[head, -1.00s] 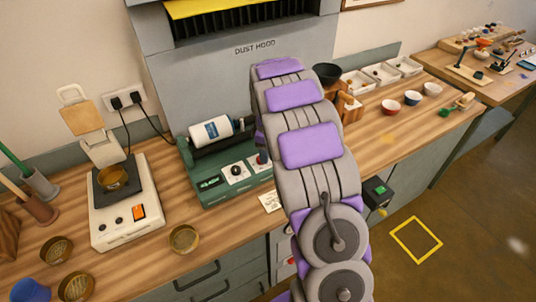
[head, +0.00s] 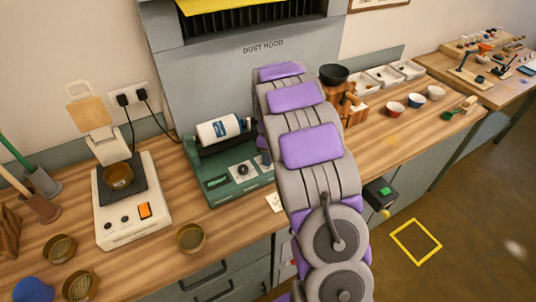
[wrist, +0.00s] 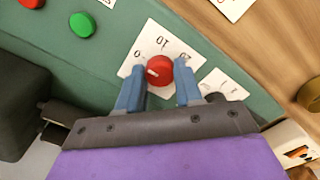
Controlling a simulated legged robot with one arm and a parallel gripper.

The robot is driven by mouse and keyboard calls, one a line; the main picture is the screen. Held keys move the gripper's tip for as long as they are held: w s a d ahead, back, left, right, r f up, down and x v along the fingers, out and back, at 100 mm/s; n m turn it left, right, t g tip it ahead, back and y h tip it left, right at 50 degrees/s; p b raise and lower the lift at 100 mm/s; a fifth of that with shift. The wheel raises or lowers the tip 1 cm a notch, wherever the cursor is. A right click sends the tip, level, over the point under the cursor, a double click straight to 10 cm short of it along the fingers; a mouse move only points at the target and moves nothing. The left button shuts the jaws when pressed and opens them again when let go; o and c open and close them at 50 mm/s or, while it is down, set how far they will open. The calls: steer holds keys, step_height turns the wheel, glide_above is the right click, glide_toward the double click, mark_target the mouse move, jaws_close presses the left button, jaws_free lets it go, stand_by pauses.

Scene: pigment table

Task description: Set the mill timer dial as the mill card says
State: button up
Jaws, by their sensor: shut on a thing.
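In the wrist view, the red timer dial (wrist: 159,71) sits on a white scale plate (wrist: 152,47) with a 10 in the middle and other marks partly cut or covered. A pale pointer mark on the dial lies toward the left of the picture. My gripper (wrist: 159,84) has its blue fingers on either side of the dial, shut on it. In the head view, the green mill (head: 225,190) carries a white jar, and my arm hides the gripper. A white card (head: 274,202) lies on the bench before the mill; its writing is unreadable here.
A green button (wrist: 82,25) and a red button are on the mill panel, left of the dial in the wrist view. A black knob (head: 242,169) is on the mill in the head view. A balance (head: 132,200) and brass sieves stand to the left.

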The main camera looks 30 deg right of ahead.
steer(key=shift+w+r+m+p, duration=0.2)
steer(key=shift+m+p, duration=0.1)
steer(key=shift+p, duration=0.1)
steer(key=shift+r+m+p, duration=0.1)
steer(key=shift+m+p, duration=0.85)
steer(key=shift+m, duration=0.05)
steer(key=m+p, duration=0.2)
steer(key=m, duration=0.1)
steer(key=shift+m+p, duration=0.3)
steer(key=shift+p, duration=0.05)
steer(key=m+p, duration=0.2)
steer(key=m, duration=0.1)
steer(key=shift+m, duration=0.3)
steer(key=m+p, duration=0.1)
steer(key=m, duration=0.2)
steer(key=shift+m+p, duration=0.3)
steer(key=shift+p, duration=0.1)
steer(key=m+p, duration=0.1)
steer(key=m, duration=0.4)
steer(key=shift+p, duration=0.35)
steer(key=m, duration=0.5)
steer(key=shift+s+f+p, duration=0.1)
steer(key=shift+f+p, duration=0.15)
steer(key=shift+p, duration=0.15)
steer(key=shift+m, duration=0.3)
